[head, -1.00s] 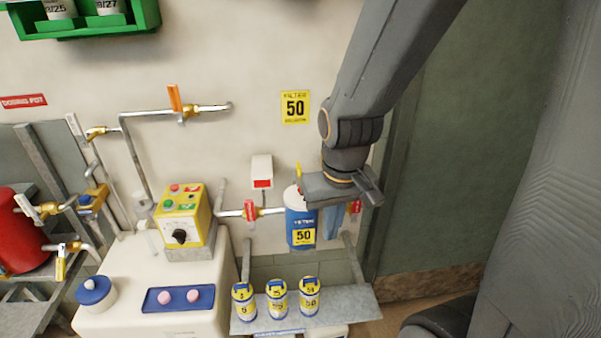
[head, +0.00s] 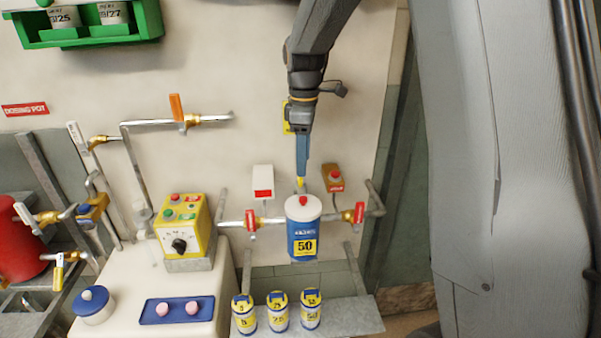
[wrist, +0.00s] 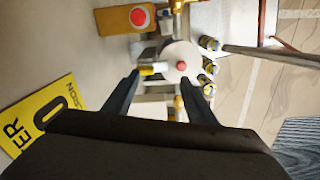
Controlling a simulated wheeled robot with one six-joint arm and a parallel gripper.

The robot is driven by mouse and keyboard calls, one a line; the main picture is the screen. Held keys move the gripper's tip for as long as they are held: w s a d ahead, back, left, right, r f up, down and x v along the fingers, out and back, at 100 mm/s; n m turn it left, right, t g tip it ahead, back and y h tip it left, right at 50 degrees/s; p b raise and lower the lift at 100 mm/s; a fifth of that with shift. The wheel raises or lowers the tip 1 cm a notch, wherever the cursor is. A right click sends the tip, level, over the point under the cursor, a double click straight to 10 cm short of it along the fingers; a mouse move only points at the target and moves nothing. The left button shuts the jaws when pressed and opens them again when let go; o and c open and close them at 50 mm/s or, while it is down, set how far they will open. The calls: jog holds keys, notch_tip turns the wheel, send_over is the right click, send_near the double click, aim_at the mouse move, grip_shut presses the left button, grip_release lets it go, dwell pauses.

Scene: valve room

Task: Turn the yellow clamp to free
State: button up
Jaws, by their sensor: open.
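The yellow clamp (head: 300,183) shows as a small tip at the back edge of the white lid (head: 300,207) on the blue filter housing (head: 301,233) marked 50. My gripper (head: 301,178) points down from above, its fingers at the clamp; part of the clamp is hidden there. In the wrist view my gripper (wrist: 161,80) is open, and the yellow clamp (wrist: 148,71) shows between the fingertips, nearer the left one. The white lid with its red button (wrist: 182,66) lies just beyond the tips. I cannot tell whether a finger touches the clamp.
Red-handled valves stand left (head: 251,220) and right (head: 359,212) of the housing. A red button box (head: 334,178) is on the wall behind. Several labelled cartridges (head: 278,311) stand on the shelf below. A yellow control box (head: 184,225) is further left.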

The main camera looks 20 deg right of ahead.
aim_at(301, 183)
jog(key=w+n, duration=0.1)
jog(key=w+r+n, duration=0.1)
jog(key=w, duration=0.1)
jog(key=shift+w+n, duration=0.3)
jog(key=shift+f+p, duration=1.1)
jog(key=shift+f, duration=2.75)
jog(key=c, duration=1.1)
